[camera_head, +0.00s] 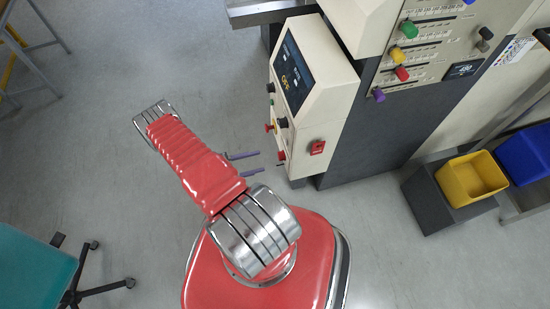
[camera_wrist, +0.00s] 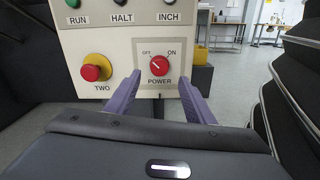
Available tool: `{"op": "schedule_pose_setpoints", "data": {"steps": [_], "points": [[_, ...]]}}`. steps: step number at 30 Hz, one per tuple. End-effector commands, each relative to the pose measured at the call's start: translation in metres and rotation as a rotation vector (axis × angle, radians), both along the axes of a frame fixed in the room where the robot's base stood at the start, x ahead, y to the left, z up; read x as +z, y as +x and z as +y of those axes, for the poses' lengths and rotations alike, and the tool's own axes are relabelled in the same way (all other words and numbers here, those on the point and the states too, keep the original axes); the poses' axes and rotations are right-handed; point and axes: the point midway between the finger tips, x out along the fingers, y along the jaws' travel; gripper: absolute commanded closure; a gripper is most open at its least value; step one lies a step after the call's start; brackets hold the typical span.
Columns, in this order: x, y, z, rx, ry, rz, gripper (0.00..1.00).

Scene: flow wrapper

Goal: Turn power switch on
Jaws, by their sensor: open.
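The power switch (camera_wrist: 158,67) is a red round knob on a white square plate marked OFF, ON and POWER, on the cream control panel (camera_wrist: 122,44). Its white mark seems to point up and left, towards OFF. My gripper (camera_wrist: 159,76) is open, with its purple fingers at the left and right of the knob in the wrist view. In the head view my gripper (camera_head: 260,162) points right at the machine's cream cabinet (camera_head: 325,85), with a gap between the fingertips and the cabinet. Nothing is between the fingers.
A red stop button on a yellow base (camera_wrist: 96,67), labelled TWO, is left of the switch. RUN, HALT and INCH buttons sit above. A red isolator switch (camera_head: 317,147) is on the cabinet's near side. A teal chair (camera_head: 35,270) stands at lower left; floor around my arm is clear.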

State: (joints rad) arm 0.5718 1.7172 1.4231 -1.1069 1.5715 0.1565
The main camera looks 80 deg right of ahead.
Motion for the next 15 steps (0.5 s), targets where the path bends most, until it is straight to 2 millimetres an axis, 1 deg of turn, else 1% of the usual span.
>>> {"op": "schedule_pose_setpoints", "data": {"steps": [1, 3, 15], "points": [[0.0, -0.008, -0.003, -0.004, 0.001, 0.0, 0.52], [0.0, -0.016, -0.009, -0.004, 0.001, 0.001, 0.52], [0.0, -0.061, -0.035, -0.003, 0.001, 0.001, 0.52]]}}
